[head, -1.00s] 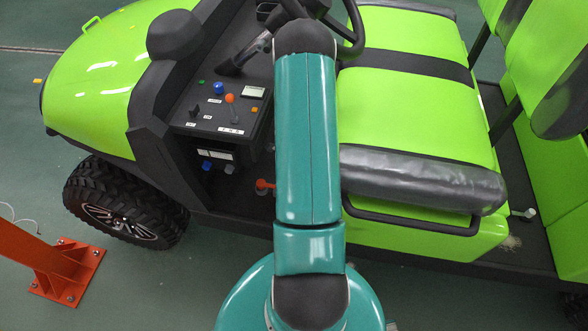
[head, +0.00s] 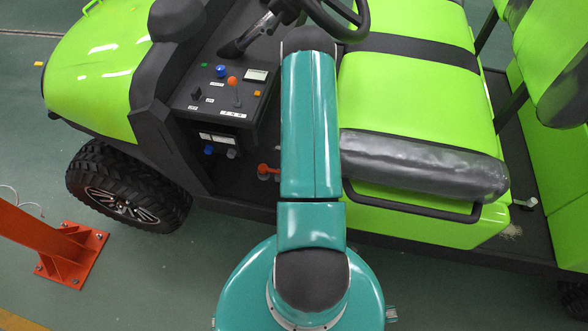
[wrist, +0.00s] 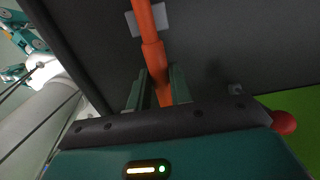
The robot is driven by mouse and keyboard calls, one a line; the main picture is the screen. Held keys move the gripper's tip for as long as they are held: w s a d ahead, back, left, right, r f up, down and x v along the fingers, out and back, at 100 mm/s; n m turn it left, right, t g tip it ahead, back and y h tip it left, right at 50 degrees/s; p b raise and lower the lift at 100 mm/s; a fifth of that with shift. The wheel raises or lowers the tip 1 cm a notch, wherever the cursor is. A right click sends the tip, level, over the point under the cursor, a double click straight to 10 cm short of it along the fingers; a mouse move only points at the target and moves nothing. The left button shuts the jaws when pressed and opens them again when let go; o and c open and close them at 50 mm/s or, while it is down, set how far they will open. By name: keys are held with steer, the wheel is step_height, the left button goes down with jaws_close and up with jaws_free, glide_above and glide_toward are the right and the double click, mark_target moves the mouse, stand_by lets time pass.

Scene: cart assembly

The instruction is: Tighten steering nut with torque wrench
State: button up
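My gripper (wrist: 160,96) shows in the wrist view with its two grey-green fingers on either side of an orange rod (wrist: 152,55). The rod has a thicker sleeve and runs up from between the fingers in front of a dark grey surface. I cannot tell whether the fingers press on it, or whether it is the torque wrench. In the head view my own arm hides my gripper. The steering wheel (head: 345,31) shows partly at the top, above my arm. The steering nut is not visible in either view.
The green cart has a control panel (head: 218,94) left of my arm and a seat (head: 410,95) to the right. A red-orange fitting (head: 266,170) sits low beside my arm. An orange post base (head: 72,255) stands on the floor at lower left. Open floor lies in front.

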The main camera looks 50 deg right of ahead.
jaws_close()
steer(key=shift+r, duration=2.55)
